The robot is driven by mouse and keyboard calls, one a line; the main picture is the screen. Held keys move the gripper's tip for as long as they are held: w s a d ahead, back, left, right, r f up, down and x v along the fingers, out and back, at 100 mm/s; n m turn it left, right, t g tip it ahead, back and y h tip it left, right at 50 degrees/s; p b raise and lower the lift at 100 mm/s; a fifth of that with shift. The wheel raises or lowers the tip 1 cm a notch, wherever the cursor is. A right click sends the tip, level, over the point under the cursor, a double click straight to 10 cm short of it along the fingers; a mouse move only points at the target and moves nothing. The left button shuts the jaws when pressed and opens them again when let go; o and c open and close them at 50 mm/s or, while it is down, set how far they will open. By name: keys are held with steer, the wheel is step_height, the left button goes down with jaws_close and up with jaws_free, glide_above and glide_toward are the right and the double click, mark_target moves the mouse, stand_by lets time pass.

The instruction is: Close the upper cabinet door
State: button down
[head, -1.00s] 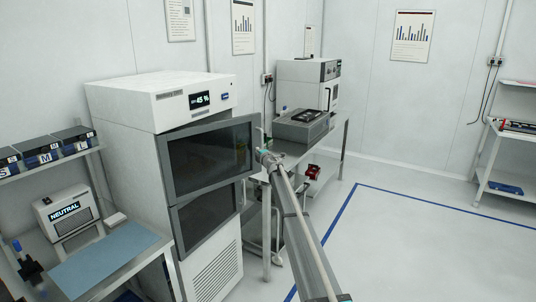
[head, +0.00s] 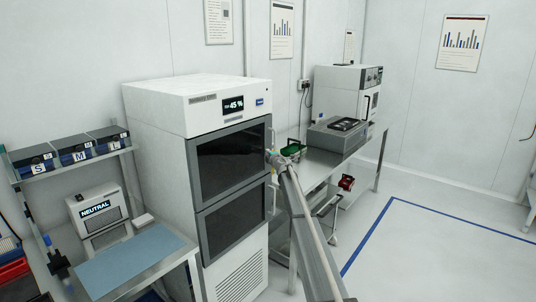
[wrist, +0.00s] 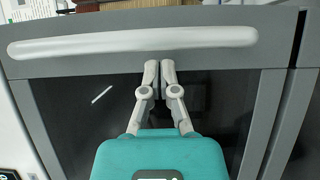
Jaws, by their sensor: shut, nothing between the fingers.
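The upper cabinet door (head: 233,161) is a dark glass panel in a grey frame on the white cabinet (head: 160,165). It looks flush or nearly flush with the cabinet front in the head view. In the wrist view the door's frame (wrist: 110,66) and long pale handle (wrist: 130,43) span the picture. My gripper (wrist: 165,66) is shut and empty, its fingertips at the frame beside the handle. I cannot tell whether they touch. In the head view my gripper (head: 270,154) is at the door's right edge, its tips partly hidden.
The lower door (head: 235,220) sits flush below. A steel table (head: 345,158) with a grey device (head: 335,135) stands right of the cabinet. A shelf with labelled bins (head: 70,150) stands left. Open floor (head: 420,255) lies to the right.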

steer(key=s+d, duration=0.9)
steer(key=d, duration=0.1)
steer(key=shift+s, duration=0.35)
stand_by(0.3)
steer(key=s+d+f+m+g+h, duration=0.2)
steer(key=s+d+f+m+h, duration=0.15)
steer(key=s+m, duration=0.45)
steer(key=s+d+f+m+g+h, duration=0.2)
steer(key=s+d+m+h, duration=0.15)
steer(key=s, duration=0.75)
steer(key=s+d+f+m+g+h, duration=0.25)
steer(key=s+m+h, duration=0.3)
steer(key=s, duration=0.45)
steer(key=s+a+f+m+g+y, duration=0.1)
steer(key=s+a+f+g+y, duration=0.1)
steer(key=s, duration=0.9)
steer(key=s+a+f+m+g+y, duration=0.2)
steer(key=s+a+f+g, duration=0.3)
steer(key=s, duration=0.7)
steer(key=s+a+f+m+g+y, duration=0.1)
steer(key=s+a+f+g+y, duration=0.2)
steer(key=s, duration=0.9)
steer(key=shift+a+f+m+g, duration=0.25)
steer(key=shift+m+g, duration=0.1)
steer(key=shift+m, duration=0.05)
